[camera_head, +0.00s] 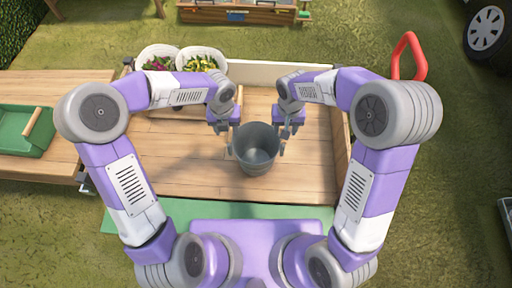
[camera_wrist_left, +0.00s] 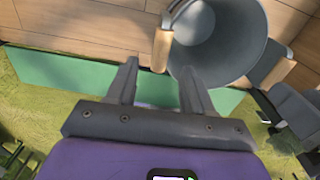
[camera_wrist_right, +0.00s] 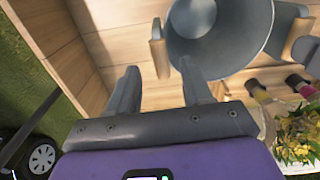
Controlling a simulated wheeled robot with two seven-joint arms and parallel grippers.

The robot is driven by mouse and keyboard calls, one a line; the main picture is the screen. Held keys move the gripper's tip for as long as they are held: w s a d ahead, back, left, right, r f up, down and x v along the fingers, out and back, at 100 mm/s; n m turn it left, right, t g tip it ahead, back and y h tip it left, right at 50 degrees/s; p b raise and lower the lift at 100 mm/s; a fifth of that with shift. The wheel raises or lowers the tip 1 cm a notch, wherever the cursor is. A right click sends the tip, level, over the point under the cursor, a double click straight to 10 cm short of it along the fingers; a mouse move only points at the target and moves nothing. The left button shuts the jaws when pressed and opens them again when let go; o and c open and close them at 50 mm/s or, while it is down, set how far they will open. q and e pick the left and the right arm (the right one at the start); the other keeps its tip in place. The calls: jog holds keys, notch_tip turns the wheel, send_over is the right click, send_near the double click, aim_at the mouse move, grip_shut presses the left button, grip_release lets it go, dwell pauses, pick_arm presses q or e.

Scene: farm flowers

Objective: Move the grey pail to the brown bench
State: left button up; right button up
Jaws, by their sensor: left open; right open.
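The grey pail (camera_head: 257,150) stands upright on a wooden bed with raised sides. It has a wood-faced grip on each side, seen in the left wrist view (camera_wrist_left: 162,50) and the right wrist view (camera_wrist_right: 160,50). My left gripper (camera_head: 221,129) is open at the pail's left side, with one grip just beyond and between its fingertips. My right gripper (camera_head: 287,133) is open at the right side, lined up with the other grip. Neither holds the pail. A brown wooden bench-like surface (camera_head: 50,88) stands at the left.
A green tray (camera_head: 22,143) with a wooden handle sits on the left surface. Two white bowls of flowers (camera_head: 201,61) stand behind the pail. A red handle (camera_head: 408,57) rises at the back right. A wooden stand (camera_head: 240,15) is farther back. Grass surrounds everything.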

aim_at(228, 136)
pick_arm(q)
notch_tip(228, 136, down, 7)
jog(key=shift+f, duration=0.2)
pick_arm(e)
notch_tip(228, 136, down, 7)
jog(key=shift+f, duration=0.2)
pick_arm(q)
grip_shut()
pick_arm(e)
grip_shut()
pick_arm(q)
jog(key=shift+w, duration=0.1)
pick_arm(e)
jog(key=shift+w, duration=0.1)
